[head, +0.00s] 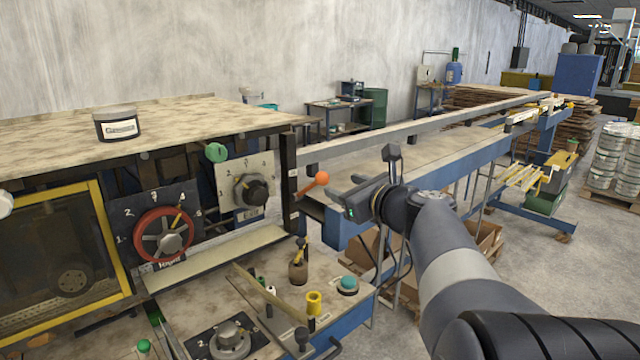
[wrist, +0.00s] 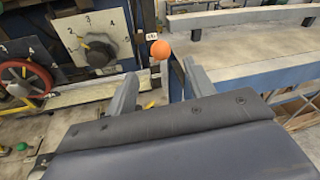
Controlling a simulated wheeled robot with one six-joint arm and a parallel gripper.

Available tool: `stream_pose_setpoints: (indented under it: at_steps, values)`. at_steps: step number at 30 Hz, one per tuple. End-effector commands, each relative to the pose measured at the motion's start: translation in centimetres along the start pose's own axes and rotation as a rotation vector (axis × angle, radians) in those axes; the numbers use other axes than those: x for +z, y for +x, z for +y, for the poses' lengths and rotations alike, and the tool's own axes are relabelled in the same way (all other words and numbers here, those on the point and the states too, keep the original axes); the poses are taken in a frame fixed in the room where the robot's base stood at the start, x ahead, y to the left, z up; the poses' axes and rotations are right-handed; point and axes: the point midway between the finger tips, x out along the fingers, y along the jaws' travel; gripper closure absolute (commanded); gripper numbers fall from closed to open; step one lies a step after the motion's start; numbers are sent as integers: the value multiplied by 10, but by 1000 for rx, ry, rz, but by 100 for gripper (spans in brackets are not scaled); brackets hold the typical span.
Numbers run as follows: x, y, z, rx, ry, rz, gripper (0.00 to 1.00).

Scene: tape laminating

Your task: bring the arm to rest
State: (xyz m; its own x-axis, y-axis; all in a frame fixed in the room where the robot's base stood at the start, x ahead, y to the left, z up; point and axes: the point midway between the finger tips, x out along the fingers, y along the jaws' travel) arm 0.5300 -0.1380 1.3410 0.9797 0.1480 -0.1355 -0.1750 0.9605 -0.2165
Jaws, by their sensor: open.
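My gripper (head: 362,178) is at the end of my arm, which reaches in from the lower right in the head view. In the wrist view its two fingers (wrist: 160,86) stand wide apart with nothing between them. An orange ball knob (head: 322,178) on a lever sits just left of the gripper in the head view. In the wrist view the knob (wrist: 160,49) shows beyond the fingertips, between their directions. The gripper does not hold it.
A control panel with a red handwheel (head: 163,234), a black dial (head: 250,190) and a lower console with a teal button (head: 347,285) lies to the left. A long blue-framed conveyor table (head: 440,163) runs behind the gripper. A dark jar (head: 117,124) stands on the machine top.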

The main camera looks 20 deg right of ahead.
Motion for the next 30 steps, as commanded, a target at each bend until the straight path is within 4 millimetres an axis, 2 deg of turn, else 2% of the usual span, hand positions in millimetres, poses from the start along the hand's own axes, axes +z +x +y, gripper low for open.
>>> stream_pose_setpoints:
  at_steps: [5, 18, 24, 30]
  values:
    - [1, 16, 0, 3, 2, 0, 49]
    - [0, 87, 0, 2, 2, 2, 49]
    - [1, 104, 0, 1, 0, 0, 49]
    - [-2, 106, 0, 0, 0, 0, 49]
